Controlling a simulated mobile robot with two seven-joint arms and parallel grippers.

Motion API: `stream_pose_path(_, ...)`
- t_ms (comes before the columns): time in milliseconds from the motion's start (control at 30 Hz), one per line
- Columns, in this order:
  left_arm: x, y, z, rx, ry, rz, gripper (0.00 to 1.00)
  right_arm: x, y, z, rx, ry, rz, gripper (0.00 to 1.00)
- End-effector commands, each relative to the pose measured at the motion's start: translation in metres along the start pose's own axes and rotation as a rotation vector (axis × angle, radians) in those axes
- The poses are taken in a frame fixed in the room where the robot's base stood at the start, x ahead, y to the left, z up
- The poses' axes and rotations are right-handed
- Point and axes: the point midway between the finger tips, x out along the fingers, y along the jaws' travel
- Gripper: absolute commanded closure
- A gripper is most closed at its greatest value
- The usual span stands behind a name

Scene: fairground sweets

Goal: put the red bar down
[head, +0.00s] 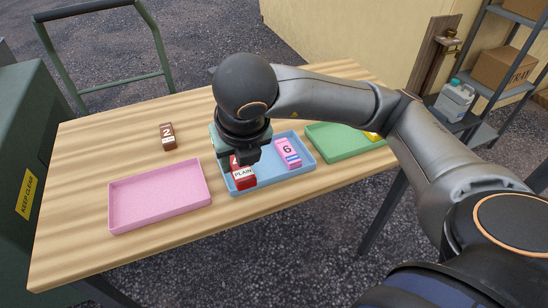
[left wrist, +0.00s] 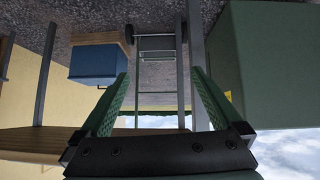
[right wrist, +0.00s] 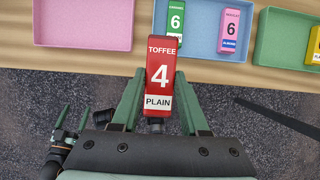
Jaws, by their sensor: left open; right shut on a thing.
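The red bar (head: 243,178), marked TOFFEE 4 PLAIN, is held in my right gripper (head: 240,160). In the right wrist view the red bar (right wrist: 160,72) stands between the fingers (right wrist: 159,104), its label facing the camera. In the head view it shows over the near left part of the blue tray (head: 240,192); I cannot tell whether it touches the tray. My left gripper (left wrist: 158,100) is open, with nothing between its fingers.
A pink bar (head: 288,152) and a green bar (right wrist: 175,22) lie in the blue tray. An empty pink tray (head: 160,215) is to its left, a green tray (head: 340,150) with a yellow bar (right wrist: 313,46) to its right. A brown bar (head: 168,137) is on bare wood.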

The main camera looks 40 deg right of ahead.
Motion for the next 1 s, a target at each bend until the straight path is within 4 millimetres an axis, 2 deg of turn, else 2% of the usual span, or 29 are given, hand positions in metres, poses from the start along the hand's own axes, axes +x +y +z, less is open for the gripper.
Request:
stream_pose_path(133,0.004,0.000,0.003,0.000,0.002,0.001,0.00,0.012,-0.007,0.005,0.005,0.003,-0.002,1.00)
stream_pose_path(333,0.018,0.006,0.011,0.002,-0.005,0.017,0.00,0.046,-0.035,0.028,0.009,0.006,-0.003,1.00)
stream_pose_path(467,0.018,0.010,0.001,0.006,0.001,0.027,0.00,0.064,-0.057,0.048,0.008,0.005,-0.009,1.00)
stream_pose_path(500,0.018,0.010,0.000,0.006,0.007,0.028,0.00,0.074,-0.061,0.051,0.005,0.006,-0.008,1.00)
stream_pose_path(700,0.018,0.011,-0.002,0.009,0.013,0.031,0.00,0.112,-0.077,0.058,0.002,0.003,-0.005,1.00)
stream_pose_path(867,0.018,0.011,-0.001,0.010,0.011,0.032,0.00,0.123,-0.081,0.061,0.000,0.000,-0.002,1.00)
stream_pose_path(1000,0.019,0.011,0.001,0.010,0.007,0.032,0.00,0.140,-0.087,0.061,-0.001,0.004,-0.004,1.00)
